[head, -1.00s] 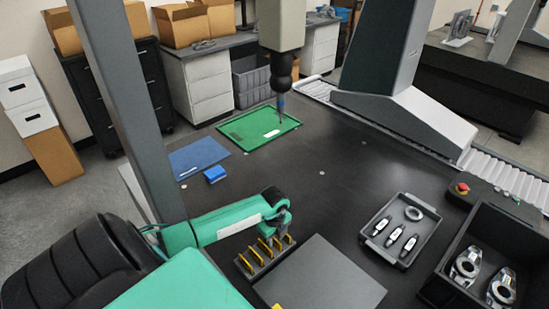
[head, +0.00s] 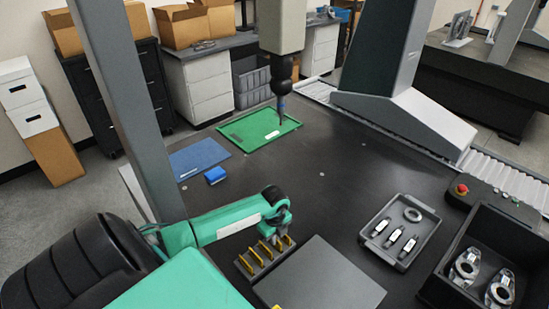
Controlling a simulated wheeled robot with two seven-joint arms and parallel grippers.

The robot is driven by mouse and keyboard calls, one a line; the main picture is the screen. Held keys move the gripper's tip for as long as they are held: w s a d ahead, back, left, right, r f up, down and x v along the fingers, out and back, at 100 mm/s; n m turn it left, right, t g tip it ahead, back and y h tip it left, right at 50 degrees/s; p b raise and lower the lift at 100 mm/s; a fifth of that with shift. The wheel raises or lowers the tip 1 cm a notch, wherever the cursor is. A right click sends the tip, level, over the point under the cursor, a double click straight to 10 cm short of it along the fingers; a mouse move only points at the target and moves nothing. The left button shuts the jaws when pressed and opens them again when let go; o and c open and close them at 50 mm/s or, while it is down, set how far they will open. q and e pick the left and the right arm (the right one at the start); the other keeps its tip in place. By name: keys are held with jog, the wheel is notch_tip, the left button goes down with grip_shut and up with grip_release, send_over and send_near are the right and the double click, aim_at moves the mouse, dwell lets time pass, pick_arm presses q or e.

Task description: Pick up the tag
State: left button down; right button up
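Several yellow tags (head: 267,250) stand upright in a row in a dark slotted rack (head: 246,265) on the black table. I cannot tell which one is the task's tag. My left gripper (head: 281,238) points down at the right, far end of the row, at or just above the last tag. The fingers are small and partly hidden by the wrist, so I cannot see whether they are open or touch a tag. My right gripper is not in view.
A grey plate (head: 320,280) lies right of the rack. The table middle is clear.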

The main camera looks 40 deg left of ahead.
pick_arm(q)
notch_tip(320, 180, up, 24)
jog(key=p, duration=1.6)
jog(key=shift+f, duration=0.25)
